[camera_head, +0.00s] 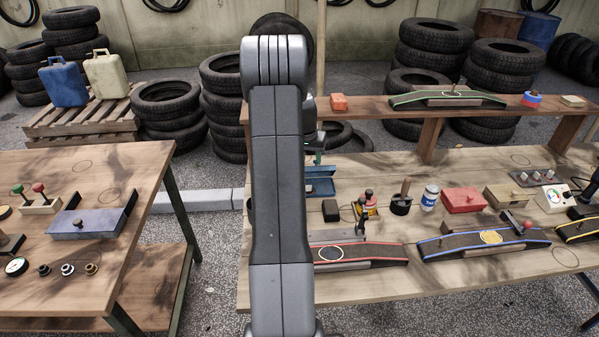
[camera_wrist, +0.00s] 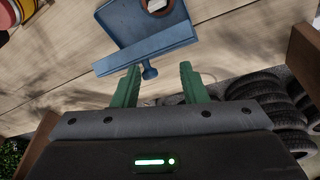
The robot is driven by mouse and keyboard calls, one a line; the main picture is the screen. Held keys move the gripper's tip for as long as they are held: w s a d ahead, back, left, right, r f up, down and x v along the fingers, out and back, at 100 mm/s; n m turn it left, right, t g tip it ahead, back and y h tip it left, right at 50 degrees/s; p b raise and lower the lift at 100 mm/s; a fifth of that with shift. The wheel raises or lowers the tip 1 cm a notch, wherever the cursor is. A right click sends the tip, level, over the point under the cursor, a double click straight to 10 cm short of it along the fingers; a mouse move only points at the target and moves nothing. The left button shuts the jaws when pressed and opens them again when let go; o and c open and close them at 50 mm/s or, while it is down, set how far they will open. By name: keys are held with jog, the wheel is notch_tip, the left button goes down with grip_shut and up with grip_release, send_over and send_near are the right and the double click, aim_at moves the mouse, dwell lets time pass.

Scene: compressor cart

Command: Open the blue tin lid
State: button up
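The blue tin (camera_wrist: 122,22) is at the top of the wrist view, with a round brown and white thing partly visible inside. Its blue lid (camera_wrist: 146,50) appears raised, seen nearly edge-on, with a small blue knob (camera_wrist: 149,73) pointing towards my gripper (camera_wrist: 158,67). My gripper's green fingers are spread, with the knob in the picture near the left fingertip. I see no grip on it. In the head view the tin (camera_head: 321,189) shows just right of my arm on the right table, partly hidden, and my gripper is mostly hidden behind the arm.
The right table (camera_head: 380,285) also holds a black cup (camera_head: 401,204), a white and blue bottle (camera_head: 430,197), a red box (camera_head: 463,201) and several ramps. A shelf (camera_head: 365,108) runs behind. A blue-purple box with a knob (camera_head: 85,224) sits on the left table.

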jog(key=s+a+b, duration=0.2)
jog(key=s+a, duration=0.3)
jog(key=s, duration=0.3)
jog(key=shift+s+a, duration=0.2)
jog(key=shift+c, duration=0.5)
